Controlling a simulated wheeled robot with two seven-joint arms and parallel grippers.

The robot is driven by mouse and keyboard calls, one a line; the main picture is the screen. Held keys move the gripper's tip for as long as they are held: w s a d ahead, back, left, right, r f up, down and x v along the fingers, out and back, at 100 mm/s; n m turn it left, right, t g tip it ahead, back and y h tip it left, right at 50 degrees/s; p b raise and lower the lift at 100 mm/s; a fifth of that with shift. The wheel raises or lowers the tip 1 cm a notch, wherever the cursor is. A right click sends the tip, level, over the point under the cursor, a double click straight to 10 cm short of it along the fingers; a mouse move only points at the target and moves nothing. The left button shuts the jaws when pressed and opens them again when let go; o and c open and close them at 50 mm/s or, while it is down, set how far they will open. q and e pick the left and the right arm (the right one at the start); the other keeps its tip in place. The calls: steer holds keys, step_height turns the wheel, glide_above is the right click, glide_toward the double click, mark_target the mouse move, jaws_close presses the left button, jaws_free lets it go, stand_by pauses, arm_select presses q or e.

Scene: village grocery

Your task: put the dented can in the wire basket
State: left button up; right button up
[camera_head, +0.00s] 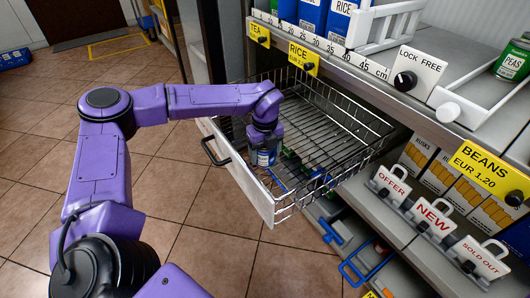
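The wire basket (345,118) is a pulled-out drawer with a pale front panel and a dark handle, in the middle of the head view. My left gripper (264,148) points down inside it, near the front panel. I cannot see a dent, or whether the can touches the basket floor. My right gripper is out of view.
A shelf edge with a ruler strip, a RICE tag (303,57) and a LOCK FREE knob (405,81) runs behind the basket. A green PEAS can (513,62) stands far right. Lower shelves hold boxes and a NEW sign (432,218).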

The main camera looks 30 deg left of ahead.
arm_select(q)
steer(key=o, duration=0.4)
steer(key=shift+c, duration=0.2)
step_height(320, 180, up, 12)
steer(key=p, duration=0.3)
steer(key=shift+r+p, duration=0.2)
steer(key=shift+p, duration=0.2)
